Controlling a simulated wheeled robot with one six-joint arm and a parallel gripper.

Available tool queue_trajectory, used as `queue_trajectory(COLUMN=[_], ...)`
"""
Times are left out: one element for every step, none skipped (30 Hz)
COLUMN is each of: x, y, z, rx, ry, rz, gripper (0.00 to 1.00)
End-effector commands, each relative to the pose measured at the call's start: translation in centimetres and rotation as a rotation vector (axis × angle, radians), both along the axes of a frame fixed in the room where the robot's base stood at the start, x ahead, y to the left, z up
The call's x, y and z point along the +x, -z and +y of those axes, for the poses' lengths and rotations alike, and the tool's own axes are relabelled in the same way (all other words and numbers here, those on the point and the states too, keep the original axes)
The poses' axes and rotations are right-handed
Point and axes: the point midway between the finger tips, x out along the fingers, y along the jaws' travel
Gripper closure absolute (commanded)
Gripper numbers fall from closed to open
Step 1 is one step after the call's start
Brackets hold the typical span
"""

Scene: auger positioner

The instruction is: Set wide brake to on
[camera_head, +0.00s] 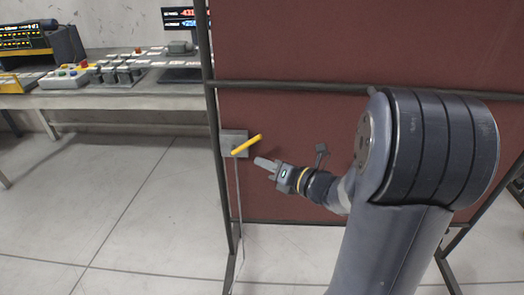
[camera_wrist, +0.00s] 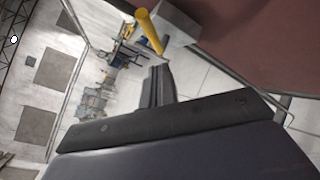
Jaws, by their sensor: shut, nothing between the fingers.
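A yellow lever (camera_head: 246,145) sits on a small grey box (camera_head: 229,139) at the lower left edge of a dark red panel. The lever slants up to the right in the head view. No label on it can be read. In the wrist view the lever (camera_wrist: 149,31) is at the top centre, with part of the grey box (camera_wrist: 178,20) beside it. My gripper (camera_head: 263,163) is shut and empty. Its fingertips are just below and right of the lever, and appear apart from it. In the wrist view the fingers (camera_wrist: 158,85) are below the lever's end.
The dark red panel (camera_head: 300,45) stands in a black metal frame with a horizontal bar. A cable hangs below the grey box. A bench (camera_head: 120,97) with control boxes and screens stands behind at the left. The floor (camera_head: 130,190) left of the panel is clear.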

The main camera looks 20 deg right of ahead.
Motion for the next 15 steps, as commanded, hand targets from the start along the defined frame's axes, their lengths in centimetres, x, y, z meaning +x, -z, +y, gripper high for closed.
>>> queue_trajectory(x=[0.9, 1.3, 1.8, 2.1, 2.4, 2.6, 2.8, 2.9, 3.1, 3.2, 3.2, 3.3, 3.3, 3.3, 3.3], y=[-0.8, -1.0, -1.2, -1.3, -1.4, -1.5, -1.6, -1.7, -1.8, -1.8, -1.8, -1.8, -1.8, -1.8, -1.8], z=[0.0, 0.0, 0.0, 0.0, 0.1, 0.1, 0.1, 0.1, 0.1, 0.1, 0.1, 0.1, 0.1, 0.1, 0.1], rx=[-0.002, -0.002, -0.002, -0.002, -0.002, -0.002, -0.002, -0.002, -0.001, 0.0, 0.0, -0.001, -0.001, -0.001, -0.001], ry=[-0.002, -0.002, -0.001, 0.0, -0.001, -0.001, 0.0, 0.0, 0.0, 0.0, 0.0, 0.001, 0.001, 0.001, 0.001], rz=[-0.005, -0.006, -0.005, -0.003, -0.003, -0.003, -0.003, -0.003, -0.004, -0.003, -0.003, -0.002, -0.002, -0.002, -0.002], gripper=[1.0, 1.0, 1.0, 1.0, 1.0, 1.0, 1.0, 1.0, 1.0, 1.0, 1.0, 1.0, 1.0, 1.0, 1.0])
